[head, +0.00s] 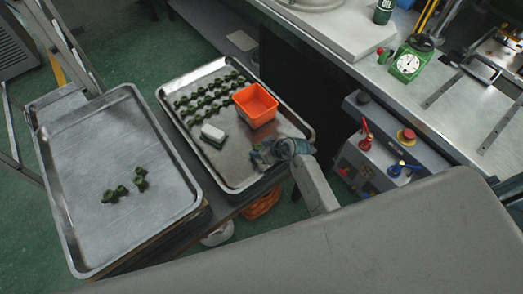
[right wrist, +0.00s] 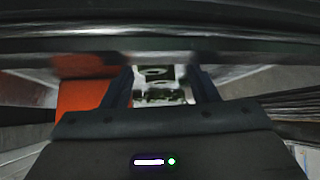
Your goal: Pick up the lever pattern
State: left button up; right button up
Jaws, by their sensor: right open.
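Small dark green wax patterns stand in rows on the right metal tray (head: 228,172) in the head view; several green pieces (head: 204,98) make up these rows. A few more green pieces (head: 122,190) lie in a loose group on the left metal tray (head: 85,135). I cannot tell which one is the lever pattern. My right gripper (head: 260,157) is over the near right part of the right tray, apart from the rows. In the right wrist view its fingers (right wrist: 160,92) are open, with a blurred pale and dark shape beyond them. My left gripper is not in view.
An orange bin (head: 256,105) and a white and green block (head: 213,135) sit on the right tray; the bin also shows in the right wrist view (right wrist: 82,95). A machine with red and blue levers (head: 385,150) stands at right. Most of the left tray is bare.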

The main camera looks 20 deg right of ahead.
jog(key=c, duration=1)
jog(key=shift+c, duration=0.2)
jog(key=shift+r, duration=0.1)
notch_tip(320, 180, up, 10)
